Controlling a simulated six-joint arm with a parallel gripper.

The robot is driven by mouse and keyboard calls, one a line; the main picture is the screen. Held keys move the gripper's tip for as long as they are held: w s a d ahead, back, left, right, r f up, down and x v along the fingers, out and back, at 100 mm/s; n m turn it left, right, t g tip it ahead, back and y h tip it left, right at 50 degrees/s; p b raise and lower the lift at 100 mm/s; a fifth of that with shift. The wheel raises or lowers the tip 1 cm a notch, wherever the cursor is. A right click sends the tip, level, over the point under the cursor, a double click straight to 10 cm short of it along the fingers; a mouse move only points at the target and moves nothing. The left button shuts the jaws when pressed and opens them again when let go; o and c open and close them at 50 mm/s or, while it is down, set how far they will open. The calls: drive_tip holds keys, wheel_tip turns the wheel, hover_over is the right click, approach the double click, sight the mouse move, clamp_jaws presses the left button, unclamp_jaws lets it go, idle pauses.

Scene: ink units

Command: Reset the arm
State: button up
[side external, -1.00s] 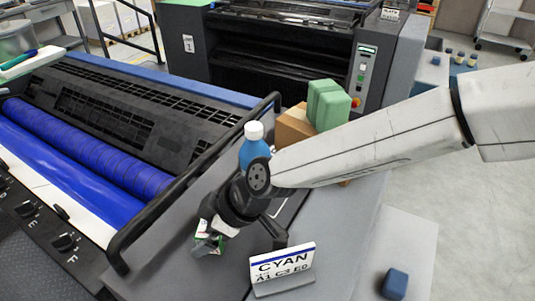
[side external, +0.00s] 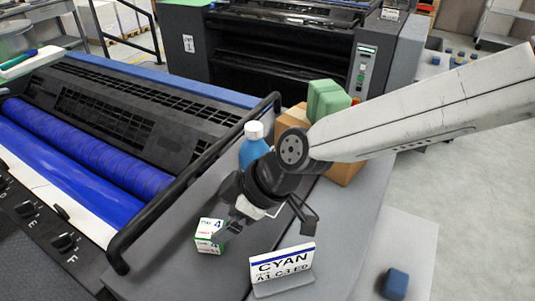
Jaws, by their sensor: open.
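My gripper (side external: 258,232) is open above the grey shelf (side external: 190,262), its fingers spread and nothing seen between them. A small white box (side external: 210,233) with green and red print and a "4" stands on the shelf, just left of the near finger. In the picture that finger overlaps the box's right edge; I cannot tell whether they touch. The arm comes in from the right.
A CYAN sign (side external: 283,268) stands at the shelf's front. Behind my wrist are a blue bottle (side external: 254,150) with a white cap, a cardboard box (side external: 292,120) and green blocks (side external: 327,98). A black rail (side external: 190,185) edges the press on the left.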

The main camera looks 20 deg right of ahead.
idle(0.3)
drive_tip(key=w+d+r+m+t+h, duration=0.15)
drive_tip(key=d+m, duration=0.25)
drive_tip(key=d, duration=0.8)
drive_tip(key=w+d+r+m+t+h, duration=0.1)
drive_tip(key=w+d+m+t+h, duration=0.3)
drive_tip(key=d, duration=0.8)
drive_tip(key=s+d+f+m+g, duration=0.2)
drive_tip(key=s+d+f+g, duration=0.1)
drive_tip(key=s+d, duration=0.4)
drive_tip(key=s+d+f+m+g+h, duration=0.1)
drive_tip(key=s+d+f+m+g, duration=0.2)
drive_tip(key=d, duration=1)
drive_tip(key=s+f, duration=0.2)
drive_tip(key=s, duration=0.1)
drive_tip(key=shift+s+f, duration=0.4)
drive_tip(key=shift+d+h, duration=0.1)
drive_tip(key=shift+h, duration=0.15)
